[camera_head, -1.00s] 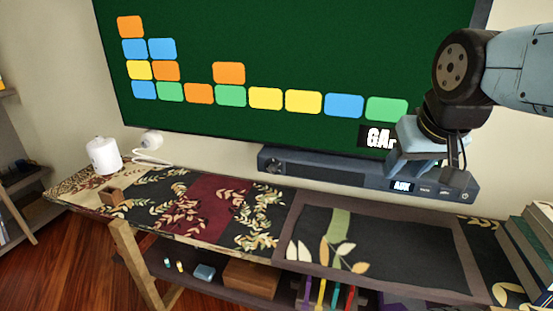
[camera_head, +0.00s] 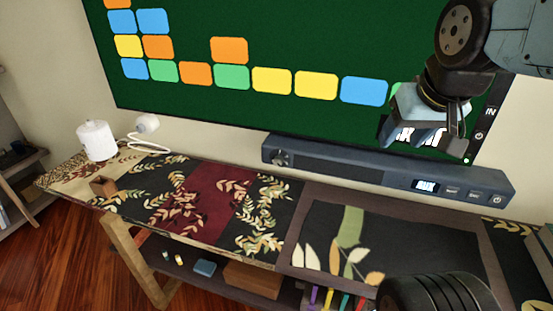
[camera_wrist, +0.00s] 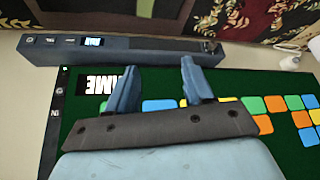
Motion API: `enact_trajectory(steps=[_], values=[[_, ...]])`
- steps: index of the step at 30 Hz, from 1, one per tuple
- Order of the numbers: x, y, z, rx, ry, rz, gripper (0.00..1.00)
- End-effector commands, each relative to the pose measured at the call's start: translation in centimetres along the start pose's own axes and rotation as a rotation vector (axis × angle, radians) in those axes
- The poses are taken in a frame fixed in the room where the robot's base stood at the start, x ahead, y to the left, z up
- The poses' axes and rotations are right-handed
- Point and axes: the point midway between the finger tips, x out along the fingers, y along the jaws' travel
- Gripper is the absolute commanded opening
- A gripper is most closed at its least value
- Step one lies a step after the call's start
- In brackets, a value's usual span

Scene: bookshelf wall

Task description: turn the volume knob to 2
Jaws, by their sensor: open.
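The volume knob (camera_head: 279,157) is a dark round dial at the left end of the long dark blue soundbar (camera_head: 350,173). The soundbar's lit display reads AUX (camera_head: 425,185). In the wrist view the soundbar (camera_wrist: 150,49) appears upside down, with the knob (camera_wrist: 212,47) near its right end. The knob's pointer setting is too small to read. My gripper (camera_head: 388,138) is open, its blue fingers apart and empty. It appears above and right of the knob, overlapping the screen's lower right. The open fingers also show in the wrist view (camera_wrist: 158,75), apart from the knob.
A large green screen (camera_head: 200,60) with coloured tiles stands behind the soundbar. The cloth in front of the knob is clear.

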Motion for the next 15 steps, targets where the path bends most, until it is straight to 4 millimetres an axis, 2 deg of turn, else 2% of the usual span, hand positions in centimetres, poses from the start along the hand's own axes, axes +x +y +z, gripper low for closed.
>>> enact_trajectory(steps=[5, 15], values=[[1.7, -1.6, -1.9, 0.017, 0.009, -0.065, 0.6], [9.1, -8.4, -8.3, 0.16, 0.039, -0.26, 0.6]])
